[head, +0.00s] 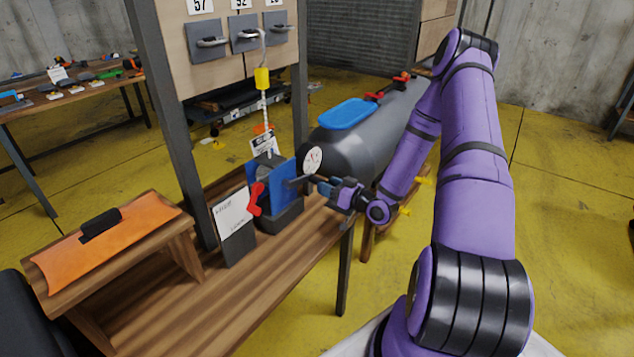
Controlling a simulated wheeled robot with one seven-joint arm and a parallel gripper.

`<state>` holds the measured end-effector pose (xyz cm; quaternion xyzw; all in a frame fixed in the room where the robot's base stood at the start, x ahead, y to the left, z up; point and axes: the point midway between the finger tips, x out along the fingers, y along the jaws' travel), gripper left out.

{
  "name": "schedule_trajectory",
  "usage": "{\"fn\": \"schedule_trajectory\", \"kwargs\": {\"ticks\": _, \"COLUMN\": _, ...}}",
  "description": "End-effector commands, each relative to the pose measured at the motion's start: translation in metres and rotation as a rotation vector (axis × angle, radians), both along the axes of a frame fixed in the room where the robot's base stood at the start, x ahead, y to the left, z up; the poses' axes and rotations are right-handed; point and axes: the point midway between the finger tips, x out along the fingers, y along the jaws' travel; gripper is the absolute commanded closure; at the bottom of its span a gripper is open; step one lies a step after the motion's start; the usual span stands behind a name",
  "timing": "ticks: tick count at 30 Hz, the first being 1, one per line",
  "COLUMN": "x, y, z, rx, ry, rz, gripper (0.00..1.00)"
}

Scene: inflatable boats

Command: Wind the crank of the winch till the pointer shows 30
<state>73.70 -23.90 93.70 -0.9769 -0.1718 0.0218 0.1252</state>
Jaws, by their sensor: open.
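The winch (283,187) has blue side plates and a dark base and stands on the wooden bench. A white round dial (312,160) sits at its upper right; its pointer reading is too small to tell. A dark crank arm (295,182) sticks out from the winch's right side towards my gripper. A red lever (256,198) shows on the front left of the winch. My gripper (328,188) is open at the crank's outer end, to the right of the winch. The fingers partly hide that end, and I cannot tell whether they touch it.
A white card (232,220) stands left of the winch. A rope with a yellow weight (262,78) hangs above it from a hook board (232,60). A grey inflatable boat tube (365,135) lies close behind my gripper.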

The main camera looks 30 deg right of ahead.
Motion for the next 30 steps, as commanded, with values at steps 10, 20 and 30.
{"fn": "schedule_trajectory", "kwargs": {"ticks": 10, "x": 0.038, "y": 0.014, "z": 0.000, "rx": 0.001, "ry": 0.000, "rz": 0.001, "gripper": 0.47}}
{"fn": "schedule_trajectory", "kwargs": {"ticks": 20, "x": 0.041, "y": 0.015, "z": 0.000, "rx": 0.002, "ry": 0.001, "rz": 0.000, "gripper": 0.47}}
{"fn": "schedule_trajectory", "kwargs": {"ticks": 30, "x": 0.041, "y": 0.015, "z": 0.000, "rx": 0.002, "ry": 0.001, "rz": 0.000, "gripper": 1.00}}
